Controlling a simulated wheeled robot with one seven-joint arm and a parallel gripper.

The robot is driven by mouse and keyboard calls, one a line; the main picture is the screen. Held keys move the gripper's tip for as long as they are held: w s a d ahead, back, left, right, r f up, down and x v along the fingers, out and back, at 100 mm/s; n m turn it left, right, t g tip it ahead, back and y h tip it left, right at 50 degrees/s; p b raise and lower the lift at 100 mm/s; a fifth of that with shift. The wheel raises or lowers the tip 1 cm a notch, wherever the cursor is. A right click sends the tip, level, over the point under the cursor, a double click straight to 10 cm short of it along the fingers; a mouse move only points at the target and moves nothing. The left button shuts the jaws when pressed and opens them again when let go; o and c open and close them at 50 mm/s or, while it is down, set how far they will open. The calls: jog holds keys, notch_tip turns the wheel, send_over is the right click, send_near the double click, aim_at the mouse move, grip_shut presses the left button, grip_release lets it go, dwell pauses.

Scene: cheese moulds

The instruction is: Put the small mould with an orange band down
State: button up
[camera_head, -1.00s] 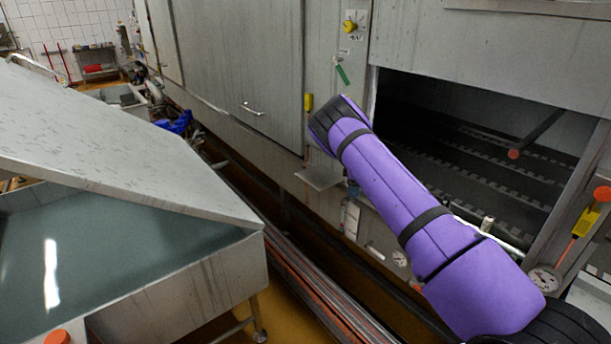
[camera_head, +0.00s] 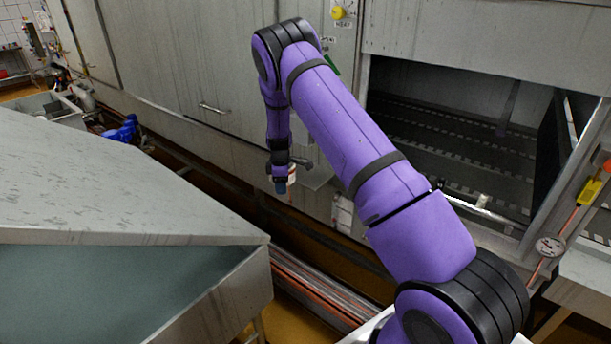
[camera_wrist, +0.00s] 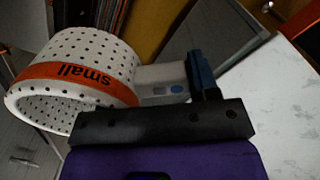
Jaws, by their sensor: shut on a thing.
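The small mould with an orange band (camera_wrist: 75,75) is white and full of small holes. The word "small" reads upside down on its band in the wrist view. My gripper (camera_wrist: 182,82) is shut on the mould, which sits at the left of the jaws with its open end facing the camera's lower left. In the head view my gripper (camera_head: 280,182) hangs pointing down, and a sliver of the mould (camera_head: 292,172) shows beside it. The rest of the mould is hidden there. The mould is held in the air.
A sloped steel lid (camera_head: 120,190) over a vat (camera_head: 215,300) fills the left. A large steel machine (camera_head: 170,70) with a dark opening (camera_head: 440,140) stands behind and right. Pipes (camera_head: 310,290) run along the floor between them. A pale speckled surface (camera_wrist: 275,105) lies right in the wrist view.

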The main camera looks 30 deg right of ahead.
jog(key=s+a+r+n, duration=0.1)
jog(key=a+r, duration=0.1)
jog(key=a, duration=0.1)
send_over(310, 183)
jog(key=f, duration=0.2)
jog(key=shift+s+a+f, duration=0.2)
jog(key=shift+a+f, duration=0.1)
jog(key=shift+a, duration=0.05)
jog(key=shift+f, duration=1.95)
jog(key=shift+w+d+f, duration=0.1)
jog(key=shift+d+f, duration=0.15)
jog(key=shift+f, duration=0.1)
jog(key=o, duration=1)
jog(key=shift+f, duration=0.15)
notch_tip(310, 183, up, 12)
jog(key=shift+r, duration=0.15)
